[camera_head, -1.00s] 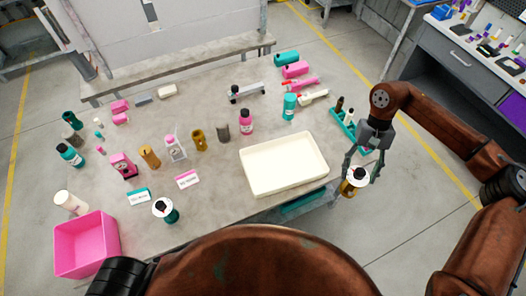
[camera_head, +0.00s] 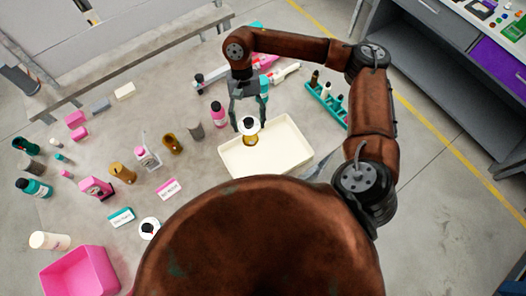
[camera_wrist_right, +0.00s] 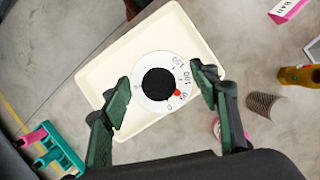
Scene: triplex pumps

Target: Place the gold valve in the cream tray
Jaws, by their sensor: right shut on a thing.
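The gold valve (camera_head: 250,141) has a white dial with a black knob and a red mark on top. My right gripper (camera_head: 249,116) is shut on it and holds it upright over the back left part of the cream tray (camera_head: 287,163). In the right wrist view the valve's dial (camera_wrist_right: 171,105) sits between the two fingers of my right gripper (camera_wrist_right: 163,88), with the empty cream tray (camera_wrist_right: 150,50) behind it. The dial hides the gold body there. I cannot tell how high the valve is above the tray floor. My left gripper is out of view.
A teal rack (camera_head: 326,103) stands right of the tray, and a pink bottle (camera_head: 217,114) stands at its back left. Another white-dial valve (camera_head: 149,228) is near the front edge. A pink bin (camera_head: 78,274) is at the front left. Several bottles and gold parts crowd the left.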

